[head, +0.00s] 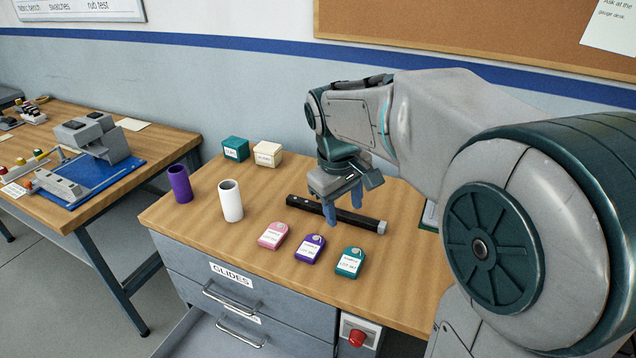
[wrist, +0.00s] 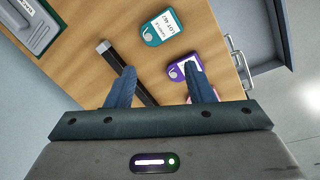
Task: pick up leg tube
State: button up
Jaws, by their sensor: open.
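The leg tube (head: 352,219) is a black bar with a grey end cap, lying flat on the wooden cabinet top. In the wrist view the leg tube (wrist: 113,62) runs diagonally, its capped end showing past the left finger and part of it hidden behind that finger. My gripper (head: 341,212) is open and points down above the middle of the tube. In the wrist view its two blue fingers (wrist: 163,92) are apart, with the tube and bare wood seen beyond them. I cannot tell how high the fingertips are above the tube.
Pink (head: 273,235), purple (head: 310,248) and teal (head: 349,262) labelled tags lie in front of the tube. A white cylinder (head: 231,201) and a purple cylinder (head: 180,184) stand at left. Teal (head: 235,149) and cream (head: 267,154) boxes sit behind. A red button (head: 357,337) is on the cabinet front.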

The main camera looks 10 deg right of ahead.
jog(key=w+f+n+g+p, duration=0.15)
jog(key=w+n, duration=0.45)
jog(key=w, duration=1.2)
jog(key=f, duration=0.5)
jog(key=s+d+f, duration=0.1)
jog(key=f, duration=0.1)
jog(key=shift+f, duration=0.4)
jog(key=shift+d+f+p, duration=0.15)
jog(key=shift+d+f, duration=0.1)
jog(key=shift+f, duration=1.1)
jog(key=shift+d+f+p, duration=0.15)
jog(key=shift+d+f, duration=0.05)
jog(key=shift+f, duration=1.15)
jog(key=shift+w, duration=0.1)
grip_shut()
